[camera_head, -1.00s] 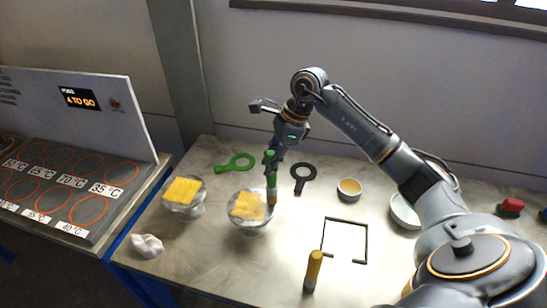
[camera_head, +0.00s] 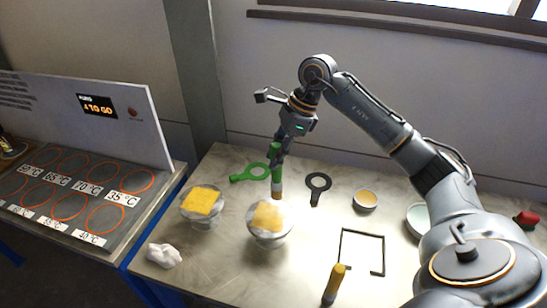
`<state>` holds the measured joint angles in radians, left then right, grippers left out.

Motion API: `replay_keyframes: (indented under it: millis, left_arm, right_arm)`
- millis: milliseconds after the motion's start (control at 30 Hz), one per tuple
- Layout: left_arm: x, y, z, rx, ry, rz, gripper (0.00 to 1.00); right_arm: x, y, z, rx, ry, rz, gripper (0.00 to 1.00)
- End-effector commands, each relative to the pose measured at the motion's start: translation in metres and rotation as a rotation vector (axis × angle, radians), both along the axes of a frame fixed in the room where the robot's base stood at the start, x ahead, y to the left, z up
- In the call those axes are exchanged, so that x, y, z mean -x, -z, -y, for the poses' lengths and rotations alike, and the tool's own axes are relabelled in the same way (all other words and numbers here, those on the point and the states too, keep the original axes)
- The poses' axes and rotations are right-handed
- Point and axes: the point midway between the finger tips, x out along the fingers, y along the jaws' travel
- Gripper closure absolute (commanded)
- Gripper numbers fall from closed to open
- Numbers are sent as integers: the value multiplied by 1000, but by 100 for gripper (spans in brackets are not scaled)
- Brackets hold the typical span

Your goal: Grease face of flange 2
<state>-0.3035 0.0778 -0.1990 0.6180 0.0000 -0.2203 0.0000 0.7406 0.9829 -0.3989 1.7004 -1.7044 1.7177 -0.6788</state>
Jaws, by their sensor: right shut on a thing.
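My right gripper (camera_head: 280,152) is shut on a green-handled brush (camera_head: 276,172), which hangs upright with its pale tip down. The tip is at the far edge of the right flanged glass vessel (camera_head: 270,236); I cannot tell whether it touches. A yellowish-tan square (camera_head: 268,216) covers the middle of that vessel's top. The left flanged vessel (camera_head: 205,222) stands beside it with a brighter yellow square (camera_head: 201,200) on top. No label shows which flange is number 2. A small bowl with amber contents (camera_head: 365,200) stands to the right. My left gripper is not in view.
A green ring tool (camera_head: 250,172) and a black ring tool (camera_head: 318,187) lie behind. A crumpled white cloth (camera_head: 164,255) lies front left.

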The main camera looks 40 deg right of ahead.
Motion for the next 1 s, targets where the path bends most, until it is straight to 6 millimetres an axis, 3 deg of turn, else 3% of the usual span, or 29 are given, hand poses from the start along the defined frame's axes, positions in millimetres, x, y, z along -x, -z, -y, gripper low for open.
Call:
replay_keyframes:
  millis: [300,1000]
  left_arm:
    - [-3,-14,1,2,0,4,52]
    - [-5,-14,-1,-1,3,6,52]
  right_arm:
    - [4,-25,4,1,4,1,100]
    - [4,-25,4,0,4,1,100]
